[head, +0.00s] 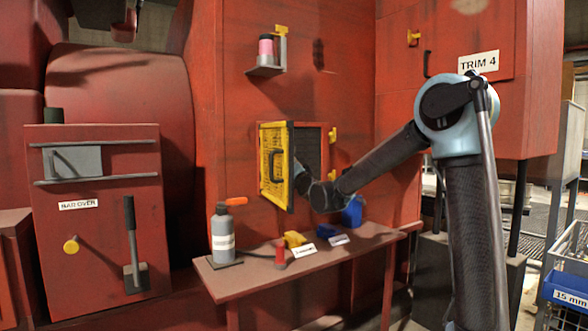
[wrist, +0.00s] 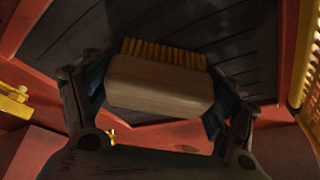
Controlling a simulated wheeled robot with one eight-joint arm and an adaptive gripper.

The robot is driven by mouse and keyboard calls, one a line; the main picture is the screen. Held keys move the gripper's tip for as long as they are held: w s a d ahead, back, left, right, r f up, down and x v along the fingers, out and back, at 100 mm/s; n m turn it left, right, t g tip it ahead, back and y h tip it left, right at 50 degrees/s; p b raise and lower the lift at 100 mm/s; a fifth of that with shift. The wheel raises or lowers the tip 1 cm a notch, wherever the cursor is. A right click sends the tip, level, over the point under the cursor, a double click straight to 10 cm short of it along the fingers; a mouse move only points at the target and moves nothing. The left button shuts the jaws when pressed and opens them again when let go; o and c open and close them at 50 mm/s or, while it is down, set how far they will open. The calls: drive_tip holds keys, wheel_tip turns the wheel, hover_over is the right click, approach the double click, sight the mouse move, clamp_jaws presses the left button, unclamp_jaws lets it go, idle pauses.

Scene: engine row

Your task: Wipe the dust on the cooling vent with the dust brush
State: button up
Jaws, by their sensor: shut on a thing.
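My gripper (wrist: 158,98) is shut on the dust brush (wrist: 158,85), which has a pale wooden block and yellow bristles. The brush lies crosswise between the fingers, bristles toward the dark slatted cooling vent (wrist: 75,38). I cannot tell whether the bristles touch the slats. In the head view the vent (head: 309,147) is a dark panel in the red wall, behind an open yellow door (head: 274,165). My gripper (head: 302,180) is at the lower part of the opening there, partly behind the door, and the brush is hidden. I cannot make out the dust clearly.
The yellow door stands out from the wall, just left of my gripper. Below is a red shelf (head: 240,282) with a grey oil can (head: 222,236), a red cone-like item (head: 280,254), a yellow item (head: 294,239) and a blue item (head: 352,211). A small ledge (head: 265,71) is above.

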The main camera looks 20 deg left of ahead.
drive_tip(key=shift+w+a, duration=0.3)
drive_tip(key=shift+w+d, duration=1.4)
drive_tip(key=shift+w, duration=0.05)
drive_tip(key=shift+r, duration=0.15)
